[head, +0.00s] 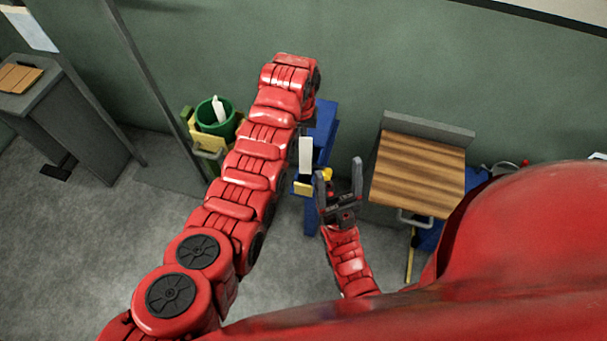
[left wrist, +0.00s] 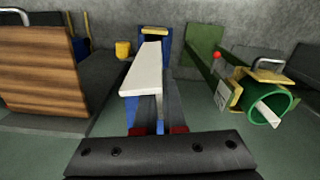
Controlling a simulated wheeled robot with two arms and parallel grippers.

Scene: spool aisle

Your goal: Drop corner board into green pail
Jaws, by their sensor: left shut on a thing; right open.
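The corner board, a white angled strip (head: 306,157), stands out in front of my left gripper. In the left wrist view the board (left wrist: 147,78) points away from the camera, its near end between the red-tipped fingers of the left gripper (left wrist: 158,131), which is shut on it. In the head view my own arm mostly hides that gripper. The green pail (head: 228,126) is left of my left arm, apart from the board. In the left wrist view the pail (left wrist: 287,104) is at the right, with a white piece (left wrist: 266,113) sticking out. My right gripper (head: 339,172) is open and empty.
A blue stand (head: 324,128) is behind the board, with a yellow cup (head: 326,174) near it. A wood-topped cabinet (head: 417,167) stands to the right. A yellow holder (head: 205,141) is around the pail. A grey counter (head: 62,115) is at far left.

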